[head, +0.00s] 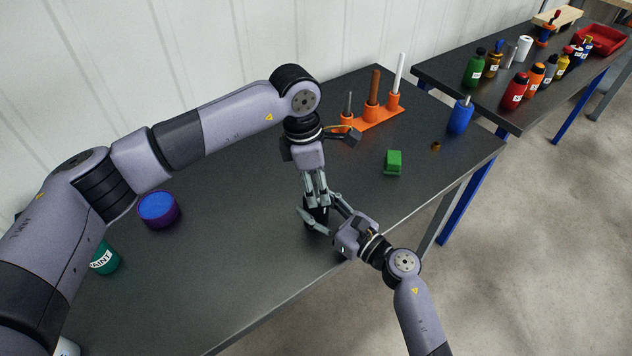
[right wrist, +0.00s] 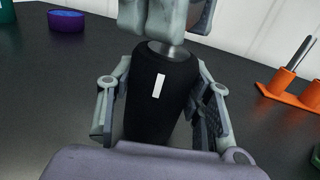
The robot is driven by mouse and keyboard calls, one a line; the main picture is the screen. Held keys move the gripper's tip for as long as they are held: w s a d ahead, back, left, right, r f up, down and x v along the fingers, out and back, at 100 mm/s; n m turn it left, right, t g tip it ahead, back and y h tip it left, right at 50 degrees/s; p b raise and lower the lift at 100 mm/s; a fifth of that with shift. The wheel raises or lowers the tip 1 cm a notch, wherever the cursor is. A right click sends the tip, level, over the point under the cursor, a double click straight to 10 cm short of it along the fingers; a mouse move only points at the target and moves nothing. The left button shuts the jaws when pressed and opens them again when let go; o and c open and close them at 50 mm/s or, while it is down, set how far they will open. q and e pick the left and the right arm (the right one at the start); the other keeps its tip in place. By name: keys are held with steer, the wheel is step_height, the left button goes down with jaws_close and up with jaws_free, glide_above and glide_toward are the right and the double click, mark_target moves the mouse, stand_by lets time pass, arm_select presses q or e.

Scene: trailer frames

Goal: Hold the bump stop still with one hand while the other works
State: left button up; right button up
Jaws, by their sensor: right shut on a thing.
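The bump stop (head: 317,217) is a black, rounded body standing upright at the table's middle, mostly hidden by grippers in the head view. In the right wrist view the bump stop (right wrist: 158,100) shows a white label and a silver top. My right gripper (head: 322,211) comes in from the lower right and is shut on its sides; its fingers flank the body in the right wrist view (right wrist: 160,88). My left gripper (head: 317,201) points down right over the silver top. Its fingers are close together, but I cannot tell whether they grip the top.
On the dark table (head: 235,255) stand an orange rack (head: 372,118) with upright tools, a green block (head: 393,163), a small brass piece (head: 436,147), a blue bottle (head: 461,116), a purple-blue tub (head: 158,210) and a teal paint container (head: 105,260). The front edge lies near my right gripper.

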arm_select(q)
steer(key=c, duration=0.7)
steer(key=shift+o, duration=0.2)
steer(key=m, duration=0.3)
steer(key=shift+m+g, duration=0.3)
steer(key=m, duration=0.4)
steer(key=shift+g, duration=0.3)
steer(key=m, duration=0.3)
steer(key=m+y, duration=0.1)
steer(key=m, duration=0.2)
steer(key=shift+g, duration=0.3)
steer(key=m, duration=0.4)
steer(key=shift+m+y, duration=0.4)
steer(key=o, duration=1.2)
steer(key=shift+c, duration=0.2)
